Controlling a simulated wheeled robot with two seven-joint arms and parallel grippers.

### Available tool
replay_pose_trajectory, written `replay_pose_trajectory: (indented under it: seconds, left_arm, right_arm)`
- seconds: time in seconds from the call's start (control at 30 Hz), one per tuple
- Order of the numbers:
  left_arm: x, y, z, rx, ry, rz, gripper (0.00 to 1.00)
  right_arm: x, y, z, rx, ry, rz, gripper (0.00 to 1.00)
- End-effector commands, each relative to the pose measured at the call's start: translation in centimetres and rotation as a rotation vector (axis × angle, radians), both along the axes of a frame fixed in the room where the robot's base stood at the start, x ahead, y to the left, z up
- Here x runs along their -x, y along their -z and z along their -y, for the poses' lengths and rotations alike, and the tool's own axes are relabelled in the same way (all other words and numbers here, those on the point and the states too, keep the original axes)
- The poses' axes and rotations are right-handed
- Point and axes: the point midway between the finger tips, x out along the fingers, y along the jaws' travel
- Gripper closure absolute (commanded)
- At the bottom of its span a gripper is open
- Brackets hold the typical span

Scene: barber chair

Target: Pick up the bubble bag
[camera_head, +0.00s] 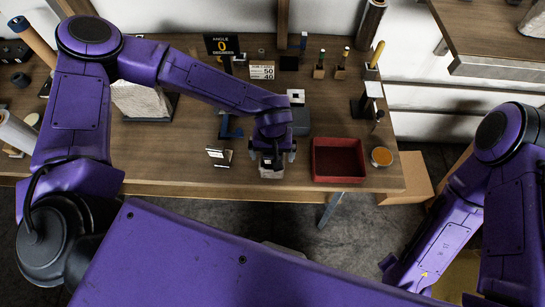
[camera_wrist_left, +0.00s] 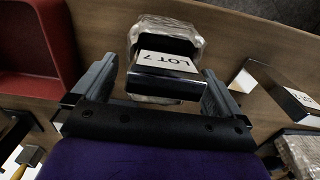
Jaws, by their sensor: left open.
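The bubble bag (camera_wrist_left: 190,24) looks like a clear, crinkled wrap near the front edge of the wooden table. A black block with a white "LOT 7" label (camera_wrist_left: 167,60) is at the bag, between my fingers; whether it is inside the wrap or on it, I cannot tell. My left gripper (camera_wrist_left: 160,82) is open, with one finger on each side of the labelled block. In the head view my left gripper (camera_head: 272,156) points down at the bag (camera_head: 271,173), largely covering it. My right arm is at the right, and its gripper is out of view.
A red tray (camera_head: 338,179) is just right of the left gripper, with an amber-filled dish (camera_head: 381,156) beyond it. A small card stand (camera_head: 219,156) is to the left. A dark grey box (camera_head: 300,122) is close behind. The table's front edge is near.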

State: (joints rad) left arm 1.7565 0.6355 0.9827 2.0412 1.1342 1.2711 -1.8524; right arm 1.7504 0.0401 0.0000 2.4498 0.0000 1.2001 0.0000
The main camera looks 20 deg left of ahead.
Motion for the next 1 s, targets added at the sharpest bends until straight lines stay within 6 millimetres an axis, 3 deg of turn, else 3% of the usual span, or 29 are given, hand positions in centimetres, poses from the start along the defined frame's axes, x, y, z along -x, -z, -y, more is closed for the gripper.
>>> replay_pose_trajectory:
  seconds: [0.23, 0.27, 0.4, 0.77, 1.0]
  left_arm:
    - [0.0, 0.5, 0.0, 0.001, 0.0, 0.0, 0.0]
    - [0.0, 0.5, 0.0, 0.001, 0.0, 0.0, 0.06]
    - [0.0, 0.5, 0.0, 0.001, 0.0, 0.0, 0.52]
    - [0.0, 0.3, 0.0, 0.0, 0.0, 0.002, 0.53]
    - [-0.1, -1.9, 0.0, 0.002, 0.0, 0.006, 0.53]
  right_arm:
    - [0.0, 0.0, 0.0, -0.001, 0.0, -0.001, 0.49]
    - [0.0, 0.0, 0.0, -0.001, 0.0, -0.001, 0.49]
    - [0.0, 0.0, 0.0, -0.001, 0.0, -0.001, 0.49]
    - [0.0, 0.0, 0.0, -0.001, 0.0, -0.001, 0.49]
    - [0.0, 0.3, 0.0, -0.001, 0.0, -0.001, 0.49]
